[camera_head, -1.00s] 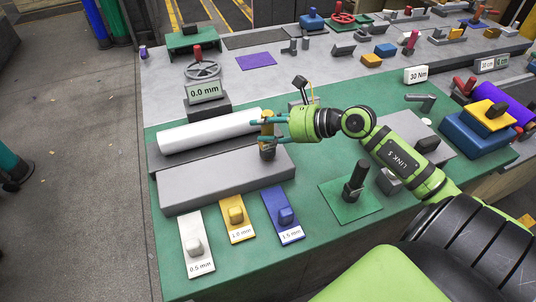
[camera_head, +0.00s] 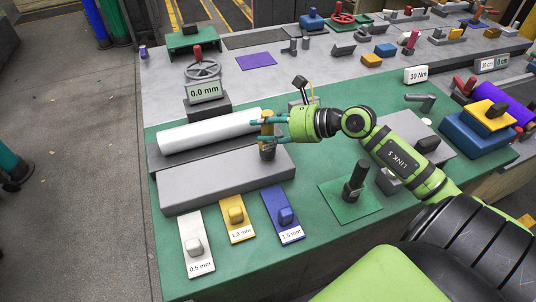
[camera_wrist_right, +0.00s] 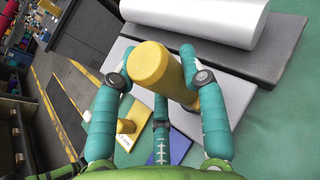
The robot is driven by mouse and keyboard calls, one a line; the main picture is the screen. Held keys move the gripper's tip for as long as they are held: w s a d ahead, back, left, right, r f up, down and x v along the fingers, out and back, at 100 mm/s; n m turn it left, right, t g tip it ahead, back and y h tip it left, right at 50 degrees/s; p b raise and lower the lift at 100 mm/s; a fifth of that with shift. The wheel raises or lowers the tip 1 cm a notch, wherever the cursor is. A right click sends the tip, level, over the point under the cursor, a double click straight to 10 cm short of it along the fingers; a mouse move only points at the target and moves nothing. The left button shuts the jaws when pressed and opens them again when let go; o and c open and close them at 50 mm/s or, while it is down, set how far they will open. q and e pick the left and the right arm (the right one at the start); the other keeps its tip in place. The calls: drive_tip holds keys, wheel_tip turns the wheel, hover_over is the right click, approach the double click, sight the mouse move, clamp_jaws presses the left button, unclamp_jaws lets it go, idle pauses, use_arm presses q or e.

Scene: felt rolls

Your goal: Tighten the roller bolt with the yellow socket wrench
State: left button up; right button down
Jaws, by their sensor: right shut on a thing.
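The yellow socket wrench (camera_head: 267,131) stands roughly upright at the right end of the white roller (camera_head: 210,131). My right gripper (camera_head: 268,130) is shut on it, with teal fingers around its upper part. In the right wrist view the yellow wrench handle (camera_wrist_right: 157,68) lies between the fingers of my right gripper (camera_wrist_right: 158,88). The dark lower end of the wrench is by the grey block (camera_head: 225,180). The roller bolt is hidden or too small to tell. My left gripper is not in view.
A 0.0 mm display (camera_head: 205,91) stands behind the roller. White (camera_head: 197,240), yellow (camera_head: 237,219) and blue (camera_head: 283,215) gauge plates lie in front of the grey block. A black post (camera_head: 355,180) stands on a green plate to the right. A 30 Nm sign (camera_head: 416,75) stands farther back.

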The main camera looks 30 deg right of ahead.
idle(0.6)
drive_tip(key=shift+w+r+p, duration=0.1)
drive_tip(key=shift+r+p, duration=2.6)
drive_tip(key=shift+r, duration=0.85)
